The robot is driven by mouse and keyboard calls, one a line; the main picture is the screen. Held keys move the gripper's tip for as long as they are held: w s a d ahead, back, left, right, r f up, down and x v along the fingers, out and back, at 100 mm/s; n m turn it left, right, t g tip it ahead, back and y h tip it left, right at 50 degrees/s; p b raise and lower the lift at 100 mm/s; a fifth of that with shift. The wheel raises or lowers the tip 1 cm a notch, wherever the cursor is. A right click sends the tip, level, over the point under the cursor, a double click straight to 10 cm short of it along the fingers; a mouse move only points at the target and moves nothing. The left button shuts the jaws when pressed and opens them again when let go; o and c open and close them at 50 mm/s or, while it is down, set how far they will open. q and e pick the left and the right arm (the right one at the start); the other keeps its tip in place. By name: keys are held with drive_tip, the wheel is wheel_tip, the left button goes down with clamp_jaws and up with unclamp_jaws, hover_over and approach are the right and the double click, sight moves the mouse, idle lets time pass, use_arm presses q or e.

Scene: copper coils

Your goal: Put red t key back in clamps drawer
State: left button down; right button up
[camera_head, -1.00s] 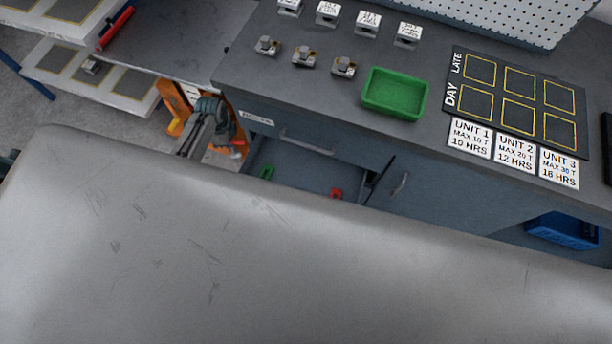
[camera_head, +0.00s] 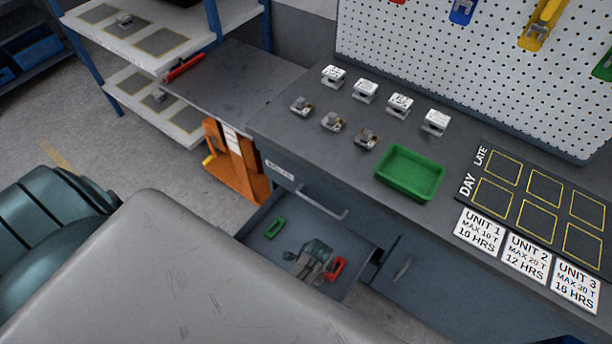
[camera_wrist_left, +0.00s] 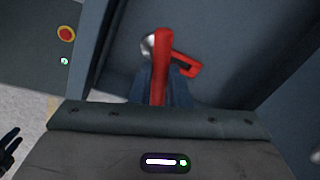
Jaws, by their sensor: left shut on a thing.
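A green tray (camera_head: 410,173), small metal parts (camera_head: 333,122) and white labelled blocks (camera_head: 400,104) stand on the bench. A red tool (camera_head: 184,68) lies at the bench's far left. An orange pallet truck (camera_head: 235,165) stands left of the drawer.

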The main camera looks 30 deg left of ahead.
use_arm(q)
drive_tip(key=w+a+f+b, duration=0.2)
drive_tip(key=w+a+b, duration=0.1)
drive_tip(key=a+b, duration=0.2)
drive_tip(key=w+a+f+b, duration=0.2)
drive_tip(key=a+b, duration=0.2)
drive_tip(key=a, duration=0.2)
drive_tip(key=shift+w+a+f+b, duration=0.25)
drive_tip(key=shift+w+f+b, duration=0.15)
drive_tip(key=c, duration=1.4)
unclamp_jaws()
